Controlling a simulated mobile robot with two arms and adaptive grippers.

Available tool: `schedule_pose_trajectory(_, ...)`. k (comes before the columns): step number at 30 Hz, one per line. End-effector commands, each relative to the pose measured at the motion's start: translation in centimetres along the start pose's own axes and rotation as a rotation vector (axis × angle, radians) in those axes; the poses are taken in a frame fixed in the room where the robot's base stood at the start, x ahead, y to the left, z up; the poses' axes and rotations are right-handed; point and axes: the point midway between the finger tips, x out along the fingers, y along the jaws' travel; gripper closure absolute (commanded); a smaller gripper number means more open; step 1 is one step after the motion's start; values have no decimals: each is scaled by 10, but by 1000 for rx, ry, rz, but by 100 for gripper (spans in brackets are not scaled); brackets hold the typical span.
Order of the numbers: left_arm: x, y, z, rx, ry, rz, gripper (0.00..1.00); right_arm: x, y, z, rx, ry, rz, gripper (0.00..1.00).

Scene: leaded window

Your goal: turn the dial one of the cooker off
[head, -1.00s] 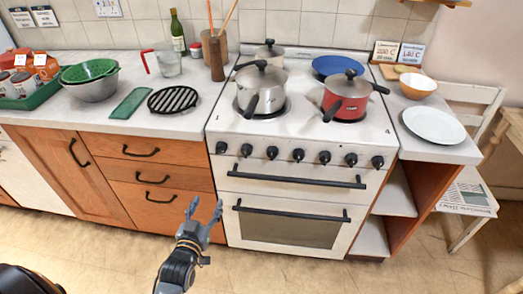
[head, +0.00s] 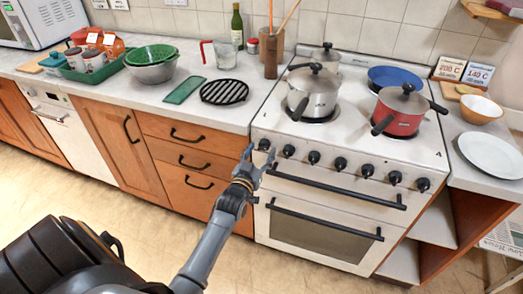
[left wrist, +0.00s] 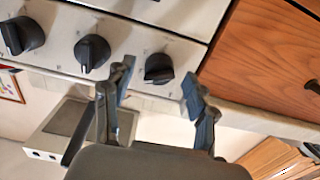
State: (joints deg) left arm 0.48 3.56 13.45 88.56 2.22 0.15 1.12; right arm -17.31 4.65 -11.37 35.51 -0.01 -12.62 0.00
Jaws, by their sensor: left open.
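The white cooker (head: 330,200) has a row of several black dials along its front panel. The leftmost dial (head: 264,145) is at the left end of the row; the numbers are too small to read. My left gripper (head: 261,157) is open and empty, just in front of and slightly below that dial. In the left wrist view, the end dial (left wrist: 159,68) appears between the spread fingertips of the gripper (left wrist: 157,82); I cannot tell whether they touch it. Two neighbouring dials (left wrist: 92,52) show to the left there. My right gripper is not in view.
A steel pot (head: 312,97) and a red pan (head: 400,113) stand on the hob. The upper black handle bar (head: 335,188) runs below the dials. Wooden drawers (head: 190,160) are left of the cooker. The floor in front is clear.

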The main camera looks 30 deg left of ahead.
Motion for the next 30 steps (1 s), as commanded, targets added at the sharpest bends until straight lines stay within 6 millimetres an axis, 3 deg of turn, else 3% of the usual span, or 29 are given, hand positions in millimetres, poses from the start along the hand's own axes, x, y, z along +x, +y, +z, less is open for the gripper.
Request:
schedule_pose_trajectory(12, 9, 0, 0, 0, 0, 0, 43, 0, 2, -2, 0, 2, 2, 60)
schedule_pose_trajectory(20, 9, 0, 0, 0, 0, 0, 96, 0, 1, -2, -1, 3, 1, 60)
schedule_pose_trajectory(30, 9, 0, -1, -40, 0, 0, 97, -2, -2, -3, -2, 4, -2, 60)
